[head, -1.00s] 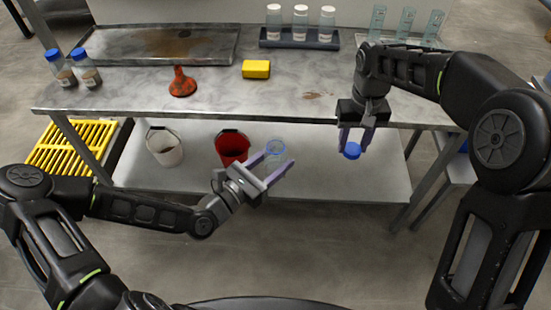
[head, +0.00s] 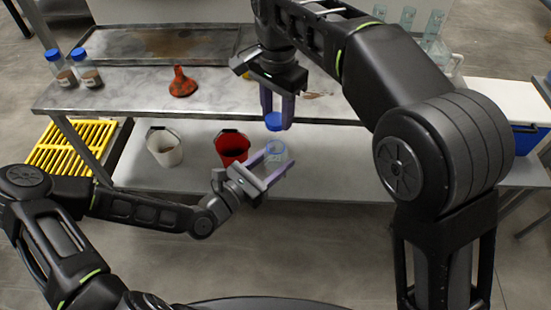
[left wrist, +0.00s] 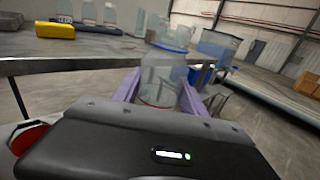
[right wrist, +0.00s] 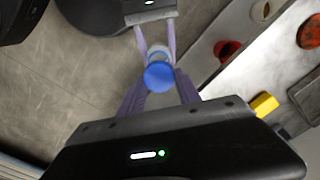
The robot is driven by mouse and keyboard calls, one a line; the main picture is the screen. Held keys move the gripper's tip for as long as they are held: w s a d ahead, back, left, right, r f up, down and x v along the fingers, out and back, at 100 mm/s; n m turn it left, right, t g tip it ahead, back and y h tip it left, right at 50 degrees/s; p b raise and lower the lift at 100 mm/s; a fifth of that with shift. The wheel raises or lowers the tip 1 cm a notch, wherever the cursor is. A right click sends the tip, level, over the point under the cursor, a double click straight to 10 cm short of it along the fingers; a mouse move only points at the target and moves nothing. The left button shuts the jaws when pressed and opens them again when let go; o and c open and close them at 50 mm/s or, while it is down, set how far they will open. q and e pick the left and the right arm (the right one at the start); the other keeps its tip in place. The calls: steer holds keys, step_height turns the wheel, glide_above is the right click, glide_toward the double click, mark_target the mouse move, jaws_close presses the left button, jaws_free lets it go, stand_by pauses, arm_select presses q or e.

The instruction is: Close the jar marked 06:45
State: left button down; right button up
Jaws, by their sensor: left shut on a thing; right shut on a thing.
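The clear jar (head: 278,150) is upright in my left gripper (head: 277,158), in front of the table edge. In the left wrist view the jar (left wrist: 163,80) shows a blue ring near its top and a red line low down. No marking is readable. My right gripper (head: 277,122) points down, shut on a blue cap (head: 274,121). The cap appears above the jar's mouth; the left wrist view shows no cap on the jar. In the right wrist view the cap (right wrist: 159,76) partly covers the jar (right wrist: 158,52), which lies beyond it and slightly offset.
Two blue-capped jars (head: 90,77) stand at the table's left end. An orange-red funnel-shaped thing (head: 182,82) stands on the table (head: 130,97). A white bucket (head: 164,148) and a red bucket (head: 232,146) are on the lower shelf. Glassware (head: 432,40) stands back right.

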steer(key=shift+m, duration=0.3)
steer(key=shift+f, duration=0.2)
steer(key=shift+f, duration=1.8)
steer(key=shift+f, duration=0.9)
steer(key=shift+f, duration=0.55)
stand_by(0.4)
